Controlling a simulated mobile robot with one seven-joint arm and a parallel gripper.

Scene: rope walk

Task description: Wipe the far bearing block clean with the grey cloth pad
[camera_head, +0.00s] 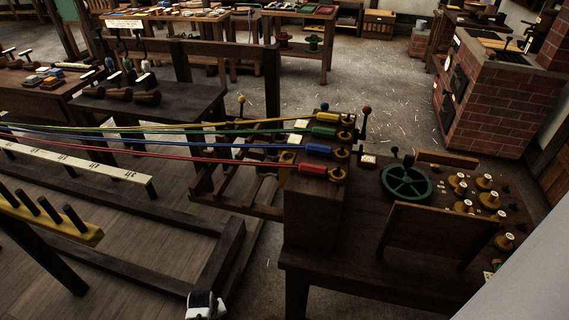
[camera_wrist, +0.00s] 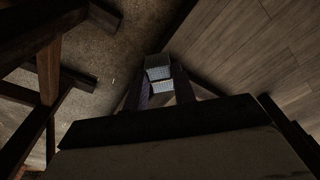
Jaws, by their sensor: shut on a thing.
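My gripper (camera_head: 205,306) shows at the bottom edge of the head view, low over the floor in front of the dark wooden bench. In the wrist view its fingertips (camera_wrist: 158,80) are close together around a small light-grey ribbed piece, which looks like the grey cloth pad (camera_wrist: 161,89); its full shape is hidden. The coloured spindles on the bench stand in a row: yellow (camera_head: 327,118) farthest, then green (camera_head: 324,132), blue (camera_head: 319,149) and red (camera_head: 312,168) nearest. I cannot tell which part is the far bearing block or see dirt on it. My gripper is well apart from the row.
The bench carries a green handwheel (camera_head: 406,181), an upright wooden board (camera_head: 440,232) and several brass-coloured knobbed pieces (camera_head: 486,181). A brick stove (camera_head: 490,100) stands behind. Floor beyond the bench is open.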

